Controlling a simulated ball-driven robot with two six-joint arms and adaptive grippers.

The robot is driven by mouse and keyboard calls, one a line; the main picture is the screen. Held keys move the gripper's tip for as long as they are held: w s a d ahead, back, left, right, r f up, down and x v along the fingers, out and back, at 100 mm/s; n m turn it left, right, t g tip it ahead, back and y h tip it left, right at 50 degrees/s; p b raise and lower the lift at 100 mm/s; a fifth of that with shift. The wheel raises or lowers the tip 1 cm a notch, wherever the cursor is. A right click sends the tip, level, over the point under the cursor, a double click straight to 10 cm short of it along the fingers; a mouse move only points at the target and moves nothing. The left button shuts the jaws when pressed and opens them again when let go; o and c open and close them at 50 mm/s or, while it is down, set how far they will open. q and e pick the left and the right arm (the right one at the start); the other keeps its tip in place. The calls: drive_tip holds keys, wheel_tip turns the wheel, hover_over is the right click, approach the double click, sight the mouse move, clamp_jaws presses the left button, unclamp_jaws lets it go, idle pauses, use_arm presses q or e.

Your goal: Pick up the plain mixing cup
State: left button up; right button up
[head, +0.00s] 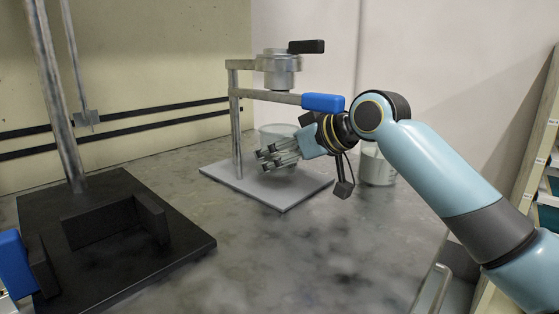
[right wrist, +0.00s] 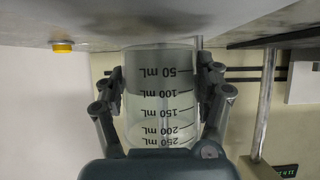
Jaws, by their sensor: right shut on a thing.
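A clear cup (head: 277,130) stands over the pale grey plate of the stand, its lower part hidden by my right gripper (head: 280,157). In the right wrist view the clear cup (right wrist: 160,115) appears upside down with printed mL marks, and its end by the 50 mL mark looks grey. My right gripper (right wrist: 160,95) is shut on it, a finger against each side. I cannot tell whether it is fully clear of the plate. A second clear cup (head: 377,168) stands on the table to the right, partly behind my arm.
The stand's plate (head: 290,203), post (head: 236,130) and metal holder (head: 278,72) with a blue handle (head: 323,102) are close around my right gripper. A black base (head: 105,265) with a tall post stands at the left. The middle of the table is free.

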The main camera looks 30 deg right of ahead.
wheel_tip(320, 180, up, 2)
drive_tip(key=shift+r, duration=0.1)
drive_tip(key=s+d, duration=0.1)
drive_tip(key=s, duration=0.1)
drive_tip(key=s+d+p, duration=0.1)
drive_tip(key=s, duration=0.2)
drive_tip(key=s+d, duration=0.1)
drive_tip(key=s, duration=0.2)
drive_tip(key=shift+s+f+p, duration=0.25)
drive_tip(key=shift+f+p, duration=0.05)
drive_tip(key=shift+p, duration=0.05)
drive_tip(key=s+p, duration=0.2)
drive_tip(key=s+d+p, duration=0.1)
drive_tip(key=s+p, duration=0.1)
drive_tip(key=s+d+p, duration=0.1)
drive_tip(key=s+p, duration=0.1)
drive_tip(key=s, duration=0.1)
drive_tip(key=shift+d+r, duration=0.15)
drive_tip(key=shift+r, duration=0.15)
drive_tip(key=shift+s+d+f+p, duration=0.15)
drive_tip(key=shift+s+p, duration=0.25)
drive_tip(key=shift+s+d+f+p, duration=0.1)
drive_tip(key=shift+s+f+p, duration=0.05)
drive_tip(key=shift+s+p, duration=0.25)
use_arm(q)
wheel_tip(320, 180, up, 9)
drive_tip(key=w, duration=0.2)
drive_tip(key=shift+r, duration=0.2)
